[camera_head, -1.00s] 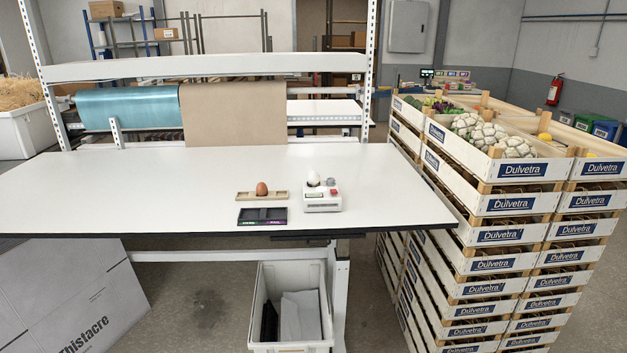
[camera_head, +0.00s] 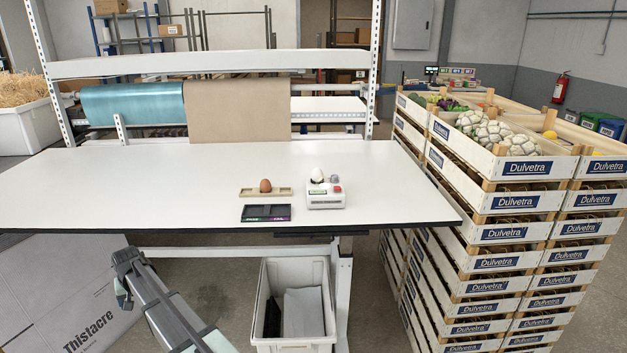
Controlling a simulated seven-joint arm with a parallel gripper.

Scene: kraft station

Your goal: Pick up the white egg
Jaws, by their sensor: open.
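The white egg (camera_head: 317,174) sits upright on top of a small white device (camera_head: 326,201) with a red button, on the right half of the white table (camera_head: 120,190). My gripper (camera_head: 121,283) is at the lower left, in front of and below the table's front edge. It is open and far from the egg, with nothing visible in it. Its fingertips are small and partly unclear at this angle.
A brown egg (camera_head: 265,185) sits in a wooden holder (camera_head: 283,191) left of the device. A dark panel (camera_head: 266,213) lies in front. Stacked crates (camera_head: 500,235) stand right, and a white bin (camera_head: 291,345) stands below. The table's left half is clear.

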